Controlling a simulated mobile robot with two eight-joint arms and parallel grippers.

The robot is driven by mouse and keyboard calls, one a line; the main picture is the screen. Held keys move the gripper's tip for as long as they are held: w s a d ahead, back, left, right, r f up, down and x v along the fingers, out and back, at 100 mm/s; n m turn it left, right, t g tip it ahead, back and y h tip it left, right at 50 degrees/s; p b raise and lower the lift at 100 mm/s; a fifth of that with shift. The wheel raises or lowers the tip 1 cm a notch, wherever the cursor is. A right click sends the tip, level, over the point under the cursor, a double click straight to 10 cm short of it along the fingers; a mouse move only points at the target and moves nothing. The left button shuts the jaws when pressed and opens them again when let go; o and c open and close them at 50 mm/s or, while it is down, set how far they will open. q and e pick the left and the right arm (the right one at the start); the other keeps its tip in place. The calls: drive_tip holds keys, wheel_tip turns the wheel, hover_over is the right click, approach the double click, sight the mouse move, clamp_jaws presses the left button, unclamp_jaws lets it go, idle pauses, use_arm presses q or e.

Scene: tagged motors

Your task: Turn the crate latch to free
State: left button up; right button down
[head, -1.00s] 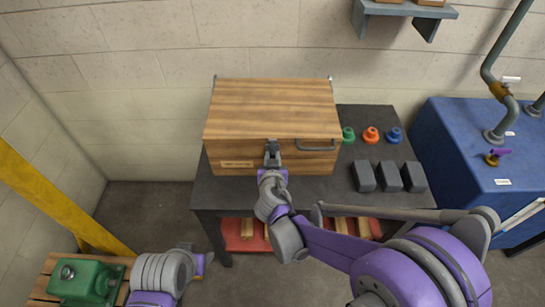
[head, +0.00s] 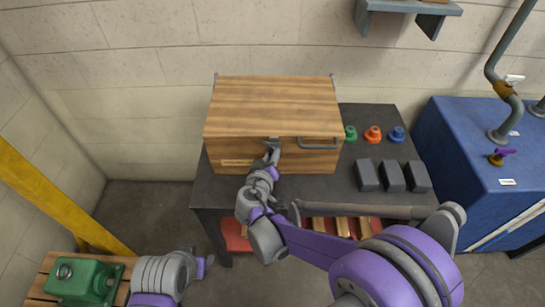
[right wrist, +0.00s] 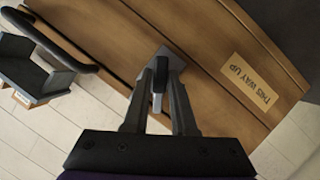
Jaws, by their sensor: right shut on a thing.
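The wooden crate (head: 272,108) stands closed on a dark table, with a grey handle (head: 318,143) on its front. The crate latch (right wrist: 158,82) is a small grey metal piece at the front edge of the lid, partly hidden by my fingers. My right gripper (head: 271,155) is shut on the latch; in the right wrist view its two fingers (right wrist: 160,95) stand on either side of the latch's lever. My right wrist is tilted to the left below the crate. My left gripper (head: 207,262) is at the lower left, away from the crate; its fingers are too unclear to judge.
Green, orange and blue knobs (head: 373,134) and several dark grey blocks (head: 392,176) sit on the table (head: 345,190) right of the crate. A blue cabinet (head: 465,165) with pipes stands further right. A green motor (head: 84,278) sits on a slatted stand behind my left arm.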

drive_tip(key=n+t+h+b, duration=0.1)
drive_tip(key=n+b, duration=0.1)
drive_tip(key=n, duration=0.1)
drive_tip(key=n+t+h+b, duration=0.1)
drive_tip(key=n, duration=0.2)
drive_tip(key=f+n+h+b, duration=0.1)
drive_tip(key=n+b, duration=0.1)
drive_tip(key=shift+a+n+t+h+b, duration=0.25)
drive_tip(key=shift+n+t+h+b, duration=0.05)
drive_tip(key=shift+n+t+h, duration=0.1)
idle(0.4)
drive_tip(key=c, duration=0.8)
unclamp_jaws()
